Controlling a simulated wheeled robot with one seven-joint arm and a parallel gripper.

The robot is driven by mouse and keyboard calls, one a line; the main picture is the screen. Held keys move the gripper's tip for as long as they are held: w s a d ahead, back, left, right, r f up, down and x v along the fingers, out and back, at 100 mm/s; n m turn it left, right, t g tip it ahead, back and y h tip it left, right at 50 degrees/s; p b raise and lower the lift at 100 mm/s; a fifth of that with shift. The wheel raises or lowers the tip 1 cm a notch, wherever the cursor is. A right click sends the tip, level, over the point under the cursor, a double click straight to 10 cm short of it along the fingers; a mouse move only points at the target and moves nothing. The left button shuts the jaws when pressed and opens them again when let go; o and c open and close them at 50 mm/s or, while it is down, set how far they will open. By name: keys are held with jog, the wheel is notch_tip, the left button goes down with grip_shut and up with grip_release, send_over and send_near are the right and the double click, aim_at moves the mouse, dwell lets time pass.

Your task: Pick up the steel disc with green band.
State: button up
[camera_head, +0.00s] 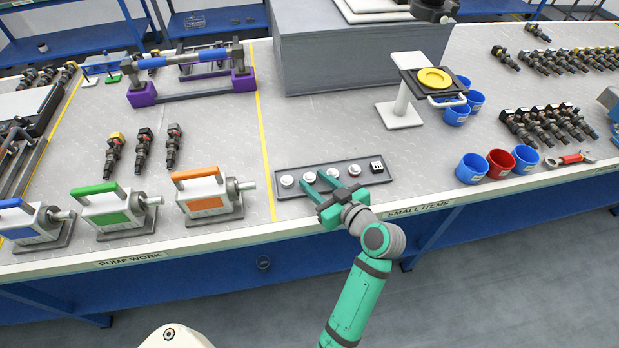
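A shallow dark tray (290,193) near the table's front edge holds a row of small pale steel discs. One disc (287,181) is at the left, another (309,177) sits by my fingertips, and others (333,172) (354,170) are to the right. The coloured bands are too small to read, so I cannot tell which disc has the green one. My teal gripper (315,181) is over the tray's front middle, its two fingers spread apart and pointing away from me. No disc is clearly held between them.
Orange-handled (206,191) and green-handled (107,209) pumps stand to the left. Blue (472,168) and red (500,163) cups and a stand (400,114) are to the right. A grey box (350,55) is behind.

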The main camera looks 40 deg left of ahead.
jog(key=shift+w+a+f, duration=0.1)
jog(key=shift+a, duration=0.2)
jog(key=shift+c, duration=0.6)
jog(key=c, duration=0.8)
jog(key=shift+o, duration=0.2)
